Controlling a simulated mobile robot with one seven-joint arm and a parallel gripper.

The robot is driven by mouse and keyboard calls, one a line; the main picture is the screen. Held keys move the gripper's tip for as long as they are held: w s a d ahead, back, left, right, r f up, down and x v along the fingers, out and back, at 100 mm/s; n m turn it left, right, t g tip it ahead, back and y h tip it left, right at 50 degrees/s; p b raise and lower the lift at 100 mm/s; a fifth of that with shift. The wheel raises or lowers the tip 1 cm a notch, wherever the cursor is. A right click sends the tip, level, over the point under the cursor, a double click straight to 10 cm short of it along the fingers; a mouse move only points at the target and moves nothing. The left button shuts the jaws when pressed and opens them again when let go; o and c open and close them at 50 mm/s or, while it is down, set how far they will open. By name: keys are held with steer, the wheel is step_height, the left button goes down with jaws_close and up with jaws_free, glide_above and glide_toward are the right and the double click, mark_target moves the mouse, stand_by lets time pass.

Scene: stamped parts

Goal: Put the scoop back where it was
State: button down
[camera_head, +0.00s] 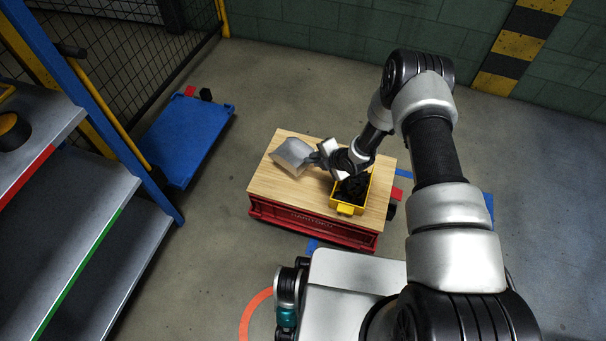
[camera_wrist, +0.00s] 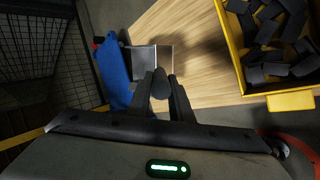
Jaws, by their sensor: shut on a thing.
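The metal scoop (camera_head: 293,155) shows in the head view above the left part of the wooden-topped red crate. It also shows in the wrist view (camera_wrist: 146,60), just past my fingertips. My gripper (camera_head: 322,156) is shut on the scoop's dark handle (camera_wrist: 160,84), seen between the two fingers in the wrist view (camera_wrist: 161,88). The scoop looks empty; whether it touches the wood I cannot tell. A yellow bin (camera_head: 346,210) with black parts stands on the wooden top, right of the scoop, partly hidden by my arm. It shows at the upper right in the wrist view (camera_wrist: 233,62).
The wooden top (camera_head: 277,183) is bare left of the bin. A blue platform (camera_head: 187,135) lies on the floor to the left. Grey shelves (camera_head: 85,215) with blue posts stand at the far left, before a mesh fence (camera_head: 130,65). A green wall is behind.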

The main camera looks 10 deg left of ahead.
step_height(320, 180, down, 8)
steer(key=b, duration=0.2)
steer(key=shift+f, duration=0.2)
steer(key=c, duration=1.6)
jaws_free()
steer(key=shift+r, duration=0.1)
